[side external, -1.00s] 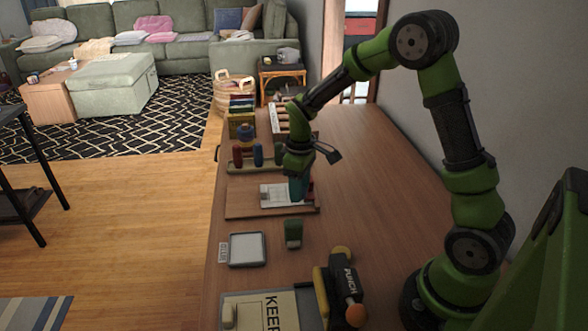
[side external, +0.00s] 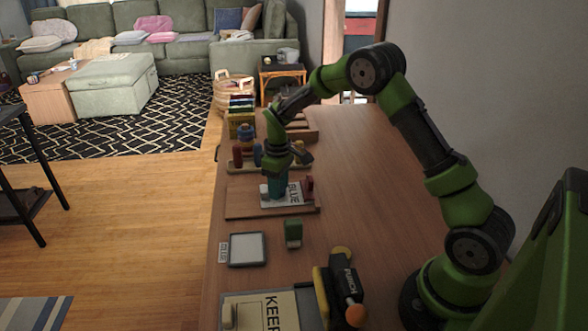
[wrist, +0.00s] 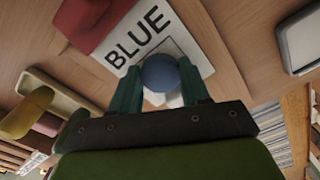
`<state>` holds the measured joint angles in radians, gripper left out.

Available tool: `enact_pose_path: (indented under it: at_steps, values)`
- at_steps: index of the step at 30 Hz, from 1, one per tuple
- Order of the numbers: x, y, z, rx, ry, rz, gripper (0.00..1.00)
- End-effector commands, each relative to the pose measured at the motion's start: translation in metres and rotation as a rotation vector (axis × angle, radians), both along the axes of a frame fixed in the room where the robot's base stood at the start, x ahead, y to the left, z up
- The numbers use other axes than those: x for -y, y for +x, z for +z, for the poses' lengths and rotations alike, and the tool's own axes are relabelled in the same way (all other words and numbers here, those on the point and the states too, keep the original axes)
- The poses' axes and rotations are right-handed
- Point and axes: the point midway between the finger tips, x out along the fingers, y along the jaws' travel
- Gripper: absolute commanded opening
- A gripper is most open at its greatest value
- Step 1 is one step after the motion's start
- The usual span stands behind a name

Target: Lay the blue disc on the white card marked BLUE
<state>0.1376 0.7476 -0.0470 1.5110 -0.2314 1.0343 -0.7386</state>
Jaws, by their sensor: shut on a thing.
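My gripper (side external: 275,194) has its teal fingers pointing down over the left part of the white card. In the wrist view, my gripper (wrist: 160,88) is shut on the blue disc (wrist: 159,72), a round blue piece between the fingertips. The disc is hidden by the fingers in the side view. The white card marked BLUE (side external: 294,193) lies on a wooden board, and its lettering shows beside the fingers. In the wrist view the card (wrist: 142,37) lies beyond and partly beneath the disc. I cannot tell whether the disc touches the card.
A red block (side external: 308,187) stands at the card's right end. The wooden board (side external: 240,207) carries both. A green block (side external: 293,233) and a grey-white tray (side external: 247,249) are nearer. A rack with coloured pieces (side external: 237,156) stands behind.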

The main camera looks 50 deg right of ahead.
Motion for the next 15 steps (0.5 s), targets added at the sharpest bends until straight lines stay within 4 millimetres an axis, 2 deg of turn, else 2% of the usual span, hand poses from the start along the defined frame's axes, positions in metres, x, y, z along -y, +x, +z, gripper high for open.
enact_pose_path:
  at_steps: [6, 7, 11, 15]
  values:
    - [-0.0001, -0.0003, -0.0037, -0.001, 0.001, 0.000, 0.18]
    - [-0.0002, -0.0002, -0.0031, -0.001, 0.001, 0.000, 0.50]
    - [-0.0002, -0.0002, -0.0029, -0.001, 0.001, 0.000, 0.70]
    - [-0.0002, -0.0002, -0.0028, 0.000, 0.000, 0.000, 0.71]
